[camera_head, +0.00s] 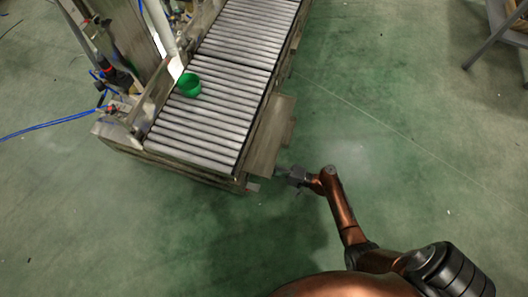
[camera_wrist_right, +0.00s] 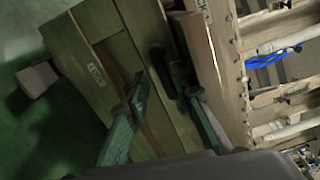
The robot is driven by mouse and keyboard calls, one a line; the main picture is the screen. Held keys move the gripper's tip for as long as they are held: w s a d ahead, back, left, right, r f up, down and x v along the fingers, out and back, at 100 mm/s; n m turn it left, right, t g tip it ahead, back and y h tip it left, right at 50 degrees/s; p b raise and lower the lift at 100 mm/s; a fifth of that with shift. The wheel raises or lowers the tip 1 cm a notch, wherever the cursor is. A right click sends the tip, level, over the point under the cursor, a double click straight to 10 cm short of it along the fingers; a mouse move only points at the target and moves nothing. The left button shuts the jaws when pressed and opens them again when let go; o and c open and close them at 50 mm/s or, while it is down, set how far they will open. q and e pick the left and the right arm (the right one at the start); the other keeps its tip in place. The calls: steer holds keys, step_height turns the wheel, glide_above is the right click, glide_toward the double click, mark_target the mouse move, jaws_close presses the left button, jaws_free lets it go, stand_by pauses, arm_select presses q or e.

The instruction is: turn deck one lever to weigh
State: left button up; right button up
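In the head view my right gripper (camera_head: 284,172) is low beside the near right corner of the roller deck (camera_head: 200,135), close to the metal side plate (camera_head: 270,138). The right wrist view shows its two fingers (camera_wrist_right: 160,85) spread apart, pointing at a brownish panel (camera_wrist_right: 95,45). A dark rounded piece (camera_wrist_right: 155,57), possibly the lever's handle, shows between the fingertips. I cannot tell whether they touch it. A small white label (camera_wrist_right: 96,75) is on the panel to its left; its letters are hard to read. My left gripper is not in view.
A green round cup or ring (camera_head: 189,85) rests on the rollers. A machine frame with blue hoses (camera_head: 60,128) stands left of the deck. A grey block (camera_wrist_right: 37,78) shows left of the panel. The green floor (camera_head: 400,120) to the right is mostly clear.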

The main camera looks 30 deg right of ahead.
steer(key=v, duration=0.8)
steer(key=shift+r, duration=0.1)
stand_by(0.4)
